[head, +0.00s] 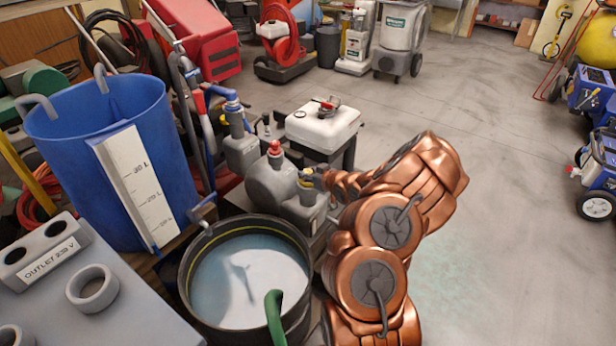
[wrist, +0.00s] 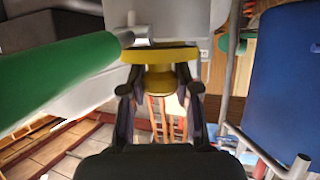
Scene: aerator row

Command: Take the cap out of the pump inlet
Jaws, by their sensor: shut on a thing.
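The grey pump (head: 272,186) stands behind the round tub in the head view. A yellow cap (head: 305,182) shows at its right part, with my gripper (head: 312,178) at it. In the wrist view the yellow cap (wrist: 160,54) has a wide rim and a narrower knob between my fingers (wrist: 160,100). My gripper is shut on the cap's knob. The rim lies against or just in front of a grey body (wrist: 175,20). I cannot tell how far the cap sits in the inlet, whose opening is hidden.
A black tub (head: 188,290) of water stands in front, with a green hose (head: 275,318); a green tube (wrist: 60,80) crosses the wrist view's left. A red fitting (head: 275,148) tops the pump. A blue barrel (head: 75,140) stands left. Floor at right (head: 500,200) is clear.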

